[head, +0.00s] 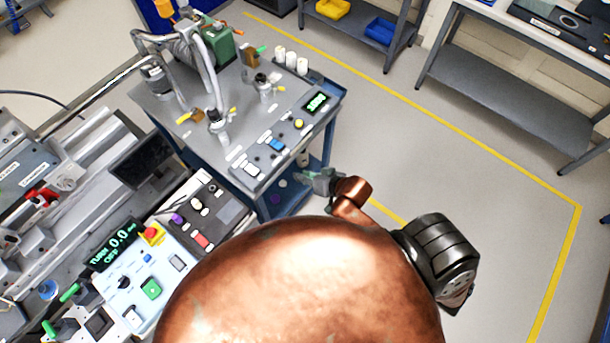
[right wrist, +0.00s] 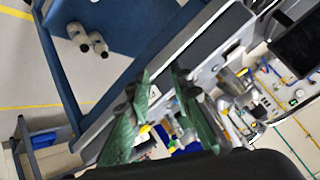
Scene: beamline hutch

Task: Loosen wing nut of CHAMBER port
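A grey-topped cart (head: 245,120) with blue sides stands ahead of me in the head view. Metal hoses (head: 207,75) run to pipe fittings on it, one of them a front fitting (head: 217,122) near small yellow parts. No CHAMBER label is readable, so I cannot tell which fitting is that port or make out its wing nut. My right gripper (head: 318,181) is beside the cart's right front side, apart from the fittings. In the right wrist view its green fingers (right wrist: 159,80) stand apart with nothing clearly held between them. My left gripper is not in view.
A control panel with a green display (head: 112,245) and a red stop button (head: 152,234) is at lower left. Several white cylinders (head: 291,60) stand at the cart's back right. A bench (head: 515,85) stands at upper right. Floor between is clear, with yellow lines.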

